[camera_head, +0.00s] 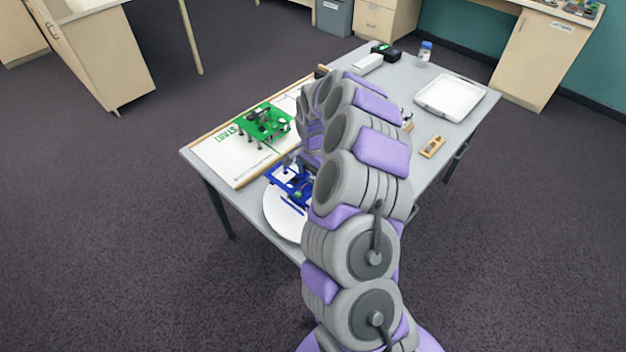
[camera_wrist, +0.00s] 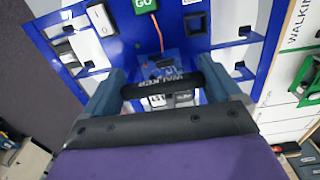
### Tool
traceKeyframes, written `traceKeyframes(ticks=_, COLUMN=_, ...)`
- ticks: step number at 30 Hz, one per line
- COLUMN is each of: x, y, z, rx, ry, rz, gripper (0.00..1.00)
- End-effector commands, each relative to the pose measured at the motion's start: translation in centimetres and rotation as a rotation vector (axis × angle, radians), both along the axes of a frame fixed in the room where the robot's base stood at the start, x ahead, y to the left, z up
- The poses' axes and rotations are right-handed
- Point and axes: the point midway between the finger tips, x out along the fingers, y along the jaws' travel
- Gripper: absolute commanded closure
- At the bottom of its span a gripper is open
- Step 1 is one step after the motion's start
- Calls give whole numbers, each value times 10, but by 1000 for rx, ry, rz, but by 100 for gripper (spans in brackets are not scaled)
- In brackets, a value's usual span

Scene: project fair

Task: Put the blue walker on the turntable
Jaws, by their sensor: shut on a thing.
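The blue walker (camera_head: 290,182) is a blue frame with white panels, held over the white round turntable (camera_head: 283,219) at the near left of the grey table. I cannot tell whether its feet touch the turntable. My gripper (camera_wrist: 160,88) is shut on the walker's dark bar, which carries lettering. In the wrist view the walker's blue and white top (camera_wrist: 200,45) with a green GO button fills the upper middle. In the head view my arm hides the gripper's fingers and part of the turntable.
A green walker (camera_head: 265,122) stands on the white START board (camera_head: 225,155), close beside the turntable. A white tray (camera_head: 450,97), a wooden block (camera_head: 432,147), a bottle (camera_head: 425,50) and a black box (camera_head: 386,51) are farther along the table (camera_head: 420,125).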

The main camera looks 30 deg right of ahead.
Motion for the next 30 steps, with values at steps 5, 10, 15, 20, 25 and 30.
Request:
traceKeyframes(ticks=5, x=0, y=1, z=-24, rx=1, ry=1, rz=1, gripper=45)
traceKeyframes(ticks=10, x=0, y=1, z=-23, rx=0, ry=1, rz=0, gripper=45)
traceKeyframes(ticks=15, x=0, y=1, z=-24, rx=1, ry=1, rz=0, gripper=3)
traceKeyframes(ticks=20, x=0, y=1, z=-24, rx=1, ry=1, rz=0, gripper=0)
traceKeyframes(ticks=25, x=0, y=1, z=-21, rx=1, ry=0, rz=0, gripper=0)
traceKeyframes(ticks=30, x=0, y=0, z=1, rx=0, ry=-2, rz=-1, gripper=0)
